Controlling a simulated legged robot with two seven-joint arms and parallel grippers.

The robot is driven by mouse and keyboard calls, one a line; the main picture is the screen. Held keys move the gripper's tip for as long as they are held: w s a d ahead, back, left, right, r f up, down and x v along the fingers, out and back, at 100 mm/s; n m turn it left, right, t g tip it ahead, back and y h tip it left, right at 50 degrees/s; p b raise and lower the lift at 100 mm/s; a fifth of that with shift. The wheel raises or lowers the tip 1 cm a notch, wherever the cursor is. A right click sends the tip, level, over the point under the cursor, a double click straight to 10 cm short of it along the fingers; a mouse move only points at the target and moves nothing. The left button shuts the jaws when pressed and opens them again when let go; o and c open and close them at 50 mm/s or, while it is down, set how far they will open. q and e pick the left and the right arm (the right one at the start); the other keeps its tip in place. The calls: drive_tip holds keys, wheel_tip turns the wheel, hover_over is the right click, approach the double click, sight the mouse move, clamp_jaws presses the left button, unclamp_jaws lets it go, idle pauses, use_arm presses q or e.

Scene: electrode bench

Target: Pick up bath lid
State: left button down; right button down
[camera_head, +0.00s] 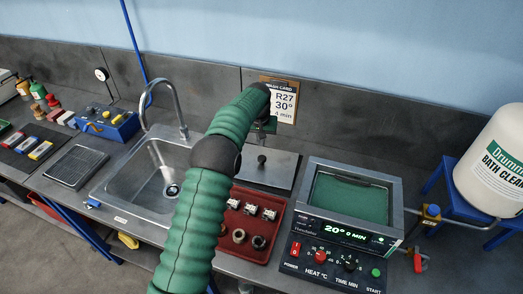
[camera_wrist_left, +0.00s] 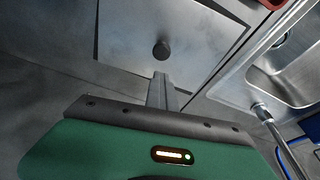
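The bath lid (camera_head: 275,176) is a flat grey metal plate with a dark round knob (camera_head: 261,160). It lies on the bench between the sink and the bath, behind the red tray. The lid (camera_wrist_left: 205,30) and its knob (camera_wrist_left: 161,50) also show in the left wrist view. My left gripper (camera_head: 262,143) is above the knob in the head view, partly hidden by my green arm. In the left wrist view the grey fingers (camera_wrist_left: 160,78) point at the knob, with nothing seen between them; they overlap, so their opening is unclear. My right gripper is not in view.
The open bath (camera_head: 348,200) holds green liquid, right of the lid. A red tray (camera_head: 270,252) with several metal parts lies in front. The sink (camera_head: 128,190) and tap (camera_head: 160,85) are left. A wash card (camera_head: 285,100) stands behind. A white drum (camera_head: 492,160) is far right.

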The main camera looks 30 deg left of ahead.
use_arm(q)
drive_tip(key=shift+s+d+r, duration=0.25)
drive_tip(key=shift+d+r, duration=0.1)
drive_tip(key=shift+r, duration=0.1)
drive_tip(key=c, duration=2.2)
unclamp_jaws()
drive_tip(key=shift+w+d, duration=0.1)
drive_tip(key=c, duration=1.7)
unclamp_jaws()
drive_tip(key=shift+w+f, duration=0.2)
drive_tip(key=shift+w, duration=0.05)
drive_tip(key=o, duration=0.7)
drive_tip(key=shift+s+a, duration=0.15)
drive_tip(key=shift+a, duration=0.35)
drive_tip(key=o, duration=0.5)
drive_tip(key=shift+d, duration=0.1)
drive_tip(key=shift+o, duration=0.3)
drive_tip(key=shift+d, duration=0.25)
drive_tip(key=shift+r, duration=0.15)
